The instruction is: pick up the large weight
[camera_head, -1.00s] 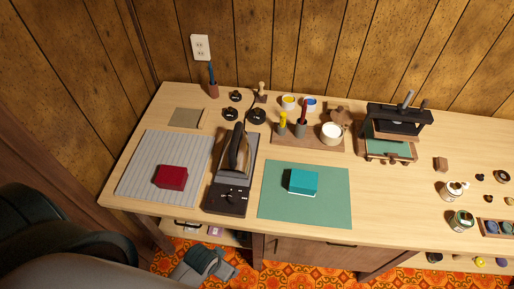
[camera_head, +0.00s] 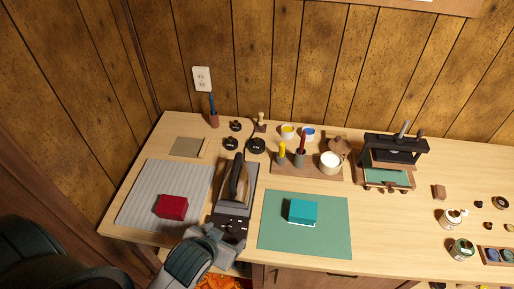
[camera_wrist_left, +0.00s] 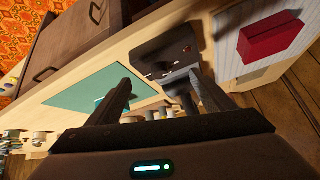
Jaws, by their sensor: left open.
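Several black round weights stand at the back left of the table in the head view. The largest-looking weight (camera_head: 256,145) is just behind the iron; a smaller weight (camera_head: 231,143) is to its left and another weight (camera_head: 235,125) is behind that. My left gripper (camera_head: 222,234) is at the table's front edge, by the near end of the iron's base, well short of the weights. It is open and empty, with its fingers (camera_wrist_left: 160,82) spread in the left wrist view. My right gripper is not in view.
A red block (camera_head: 172,207) lies on the grey ribbed mat (camera_head: 140,190). A teal block (camera_head: 303,211) lies on the green mat (camera_head: 330,235). A tool tray (camera_head: 315,167) is right of the weights.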

